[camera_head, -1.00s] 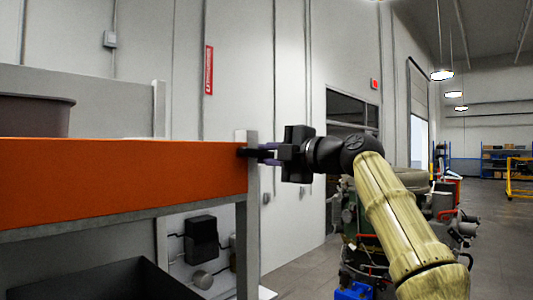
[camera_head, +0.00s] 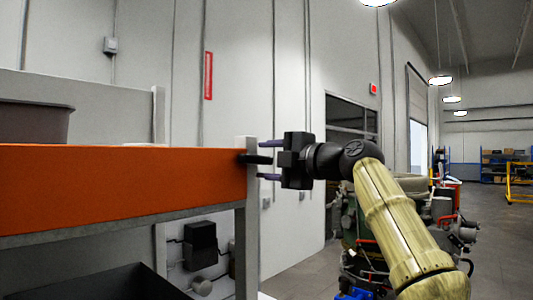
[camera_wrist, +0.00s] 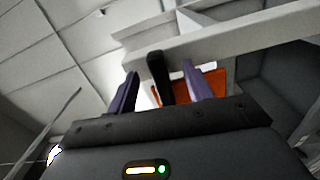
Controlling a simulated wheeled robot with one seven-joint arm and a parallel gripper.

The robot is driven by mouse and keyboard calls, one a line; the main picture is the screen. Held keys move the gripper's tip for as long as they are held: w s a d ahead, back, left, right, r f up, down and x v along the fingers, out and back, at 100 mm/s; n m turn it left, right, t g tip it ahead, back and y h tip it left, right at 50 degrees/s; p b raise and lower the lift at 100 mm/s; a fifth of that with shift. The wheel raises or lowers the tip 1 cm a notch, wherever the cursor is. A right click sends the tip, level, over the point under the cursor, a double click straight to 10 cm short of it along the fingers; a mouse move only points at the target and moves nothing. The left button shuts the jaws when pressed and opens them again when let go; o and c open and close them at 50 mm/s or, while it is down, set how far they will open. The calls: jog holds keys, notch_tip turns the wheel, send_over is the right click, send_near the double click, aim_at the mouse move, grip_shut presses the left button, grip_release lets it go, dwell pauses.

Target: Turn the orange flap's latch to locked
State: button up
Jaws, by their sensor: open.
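The orange flap (camera_head: 120,185) is a long panel along the front of the stand at the left in the head view. A black latch handle (camera_head: 256,158) sticks out from its right end, at the grey post. My gripper (camera_head: 266,161) is open, with its purple fingers above and below the handle's outer end. In the wrist view, the dark handle (camera_wrist: 160,80) stands between the two spread fingers, with gaps on both sides. Part of the orange flap (camera_wrist: 207,83) shows behind the right finger. The latch's base and any lock marking cannot be made out.
The grey post (camera_head: 246,215) stands right beside the latch. A grey-brown bin (camera_head: 35,123) sits on the stand above the flap, and a dark bin (camera_head: 95,284) is below. Cluttered equipment (camera_head: 375,240) stands behind my arm. Open floor lies at the right.

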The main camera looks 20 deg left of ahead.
aim_at(266, 161)
jog(key=b+v, duration=0.2)
jog(key=v, duration=0.3)
jog(key=shift+b, duration=0.35)
dwell(0.5)
